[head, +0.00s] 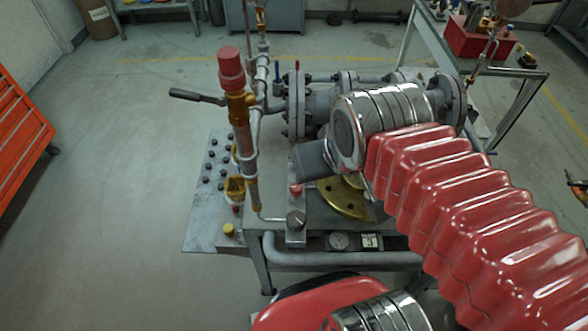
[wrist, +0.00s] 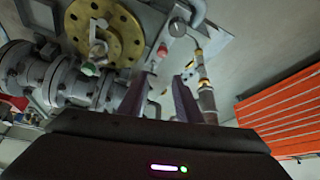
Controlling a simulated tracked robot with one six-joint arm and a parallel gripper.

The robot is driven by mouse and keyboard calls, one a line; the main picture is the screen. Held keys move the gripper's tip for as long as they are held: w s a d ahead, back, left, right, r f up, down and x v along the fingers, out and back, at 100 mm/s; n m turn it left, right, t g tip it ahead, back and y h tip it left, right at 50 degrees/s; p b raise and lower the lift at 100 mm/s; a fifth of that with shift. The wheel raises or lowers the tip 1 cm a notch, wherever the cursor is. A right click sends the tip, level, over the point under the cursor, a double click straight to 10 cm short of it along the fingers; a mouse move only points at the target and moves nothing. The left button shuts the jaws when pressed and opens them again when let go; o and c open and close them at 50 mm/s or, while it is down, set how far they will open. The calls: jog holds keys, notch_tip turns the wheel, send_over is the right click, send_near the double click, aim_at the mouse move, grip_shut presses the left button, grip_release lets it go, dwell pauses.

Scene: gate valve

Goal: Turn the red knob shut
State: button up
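In the head view a red cylindrical knob (head: 231,68) tops the upright brass and grey pipe (head: 243,135), left of the grey flanged valve body. A smaller red knob (head: 296,189) sits on a grey box below it; a small red knob (wrist: 177,28) also shows in the wrist view. I cannot tell which one the task means. In the wrist view my gripper (wrist: 167,78) has its two dark fingers apart, with nothing visible between them. In the head view the grey end of my arm is right of the upright pipe, and the fingertips are not clear.
A dark lever (head: 197,96) sticks out left of the pipe. A panel (head: 212,170) with several black knobs is at left. An orange cabinet (head: 20,140) stands far left, with open floor between.

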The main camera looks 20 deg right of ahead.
jog(key=shift+w+a, duration=0.1)
jog(key=shift+w, duration=0.25)
jog(key=shift+o, duration=0.6)
jog(key=shift+o, duration=1.2)
jog(key=shift+w+n, duration=0.25)
jog(key=shift+n, duration=0.05)
jog(key=n+g, duration=0.6)
jog(key=n, duration=0.6)
send_over(296, 187)
notch_tip(296, 187, down, 6)
jog(key=shift+f, duration=0.25)
notch_tip(296, 187, down, 14)
jog(key=shift+r, duration=0.1)
